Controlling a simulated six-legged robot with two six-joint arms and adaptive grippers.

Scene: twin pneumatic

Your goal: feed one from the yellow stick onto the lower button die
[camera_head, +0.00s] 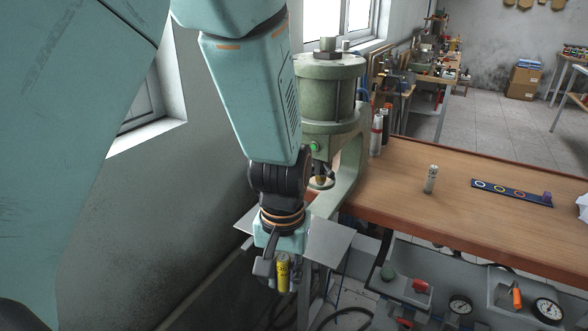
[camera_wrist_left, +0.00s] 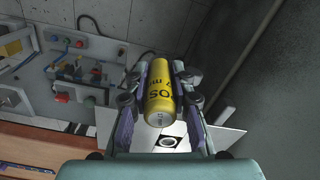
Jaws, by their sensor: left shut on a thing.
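The yellow stick (camera_head: 283,274), a yellow cylinder with black lettering, is held in my left gripper (camera_head: 277,268), at the lower middle of the head view. In the left wrist view the stick (camera_wrist_left: 158,90) sits between the two fingers of my left gripper (camera_wrist_left: 160,98), its grey end toward the camera. The green press (camera_head: 330,95) stands behind my left wrist. A pale ring on a dark square (camera_wrist_left: 168,142) shows beyond the stick in the left wrist view; I cannot tell for sure that it is the lower button die. My right gripper is not in view.
The wooden bench (camera_head: 455,205) extends right, with a pale cylinder (camera_head: 430,180) and a dark strip with coloured rings (camera_head: 512,193). A grey plate (camera_head: 328,244) is beside my left gripper. A gauge panel (camera_head: 470,290) is below the bench. The wall (camera_head: 200,200) is close on the left.

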